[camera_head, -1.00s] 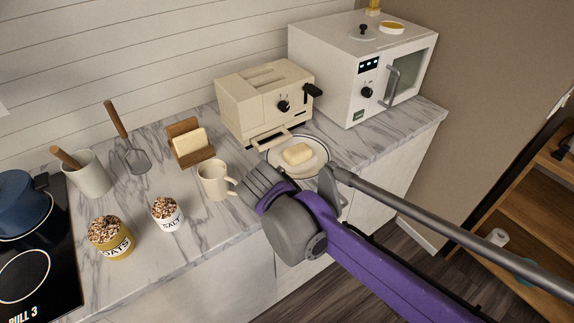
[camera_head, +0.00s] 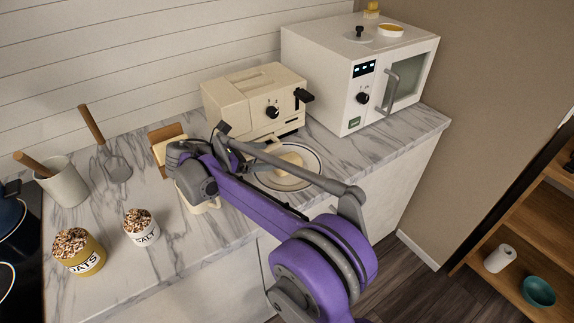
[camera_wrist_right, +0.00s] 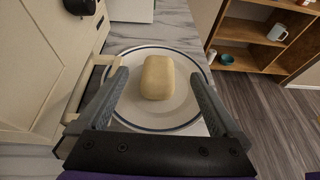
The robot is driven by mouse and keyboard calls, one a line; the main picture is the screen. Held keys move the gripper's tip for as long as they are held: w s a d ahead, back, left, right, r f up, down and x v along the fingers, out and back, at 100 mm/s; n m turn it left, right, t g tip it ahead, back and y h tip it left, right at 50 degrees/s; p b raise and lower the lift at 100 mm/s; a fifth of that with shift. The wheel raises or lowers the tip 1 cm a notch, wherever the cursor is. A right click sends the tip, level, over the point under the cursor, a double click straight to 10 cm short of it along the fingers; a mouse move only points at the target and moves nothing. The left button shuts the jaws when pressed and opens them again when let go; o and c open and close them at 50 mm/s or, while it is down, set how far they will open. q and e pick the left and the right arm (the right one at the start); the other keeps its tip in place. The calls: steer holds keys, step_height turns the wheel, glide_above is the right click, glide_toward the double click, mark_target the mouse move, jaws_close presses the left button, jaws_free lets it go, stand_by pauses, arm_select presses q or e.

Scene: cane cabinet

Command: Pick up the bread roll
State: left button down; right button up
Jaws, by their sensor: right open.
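The pale yellow bread roll (camera_wrist_right: 157,80) lies on a white plate with a dark blue rim line (camera_wrist_right: 188,108) in the right wrist view. In the head view the roll (camera_head: 293,159) is partly hidden by my right arm, and the plate (camera_head: 316,166) shows around it. My right gripper (camera_wrist_right: 159,75) is open, with one finger on each side of the roll in the wrist view and visible gaps between. I cannot tell how far the fingertips are from the roll in height. My left gripper is not in view.
The cream toaster (camera_head: 255,100) stands right behind the plate, its tray near my left-hand finger in the wrist view. A microwave (camera_head: 345,75) stands to the right. Salt (camera_head: 141,226) and oats (camera_head: 79,250) jars stand at the left front. My arm mostly covers the mug.

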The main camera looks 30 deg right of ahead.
mark_target(283, 160)
steer(key=shift+f, duration=0.9)
steer(key=shift+d+f, duration=0.25)
steer(key=shift+f, duration=0.05)
steer(key=x, duration=0.7)
steer(key=c, duration=1.3)
